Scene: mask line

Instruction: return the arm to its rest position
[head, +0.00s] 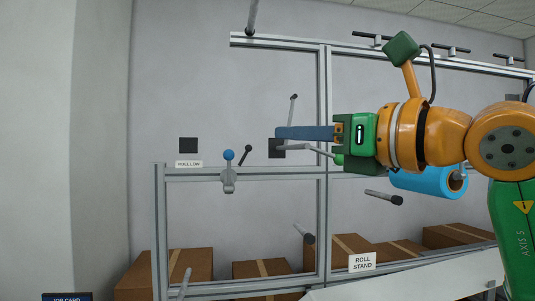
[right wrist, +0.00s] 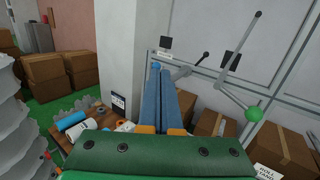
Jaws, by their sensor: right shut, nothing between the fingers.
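My right arm comes in from the right in the head view, raised in front of the metal frame. Its right gripper (head: 282,133) points left, with its two blue fingers together and nothing between them. The shut fingers also show in the right wrist view (right wrist: 165,82). In the head view the fingers pass in front of a lever and overlap the top of a dark square plate (head: 277,150). I cannot tell how far they are from the frame. My left gripper is not in view.
The metal frame (head: 322,90) carries a blue-knobbed lever (head: 228,156) and a green-knobbed lever (right wrist: 254,113). A blue roll (head: 420,182) hangs below my right arm. Cardboard boxes (head: 178,275) stand behind the frame. A wooden table (right wrist: 92,112) with loose items shows in the wrist view.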

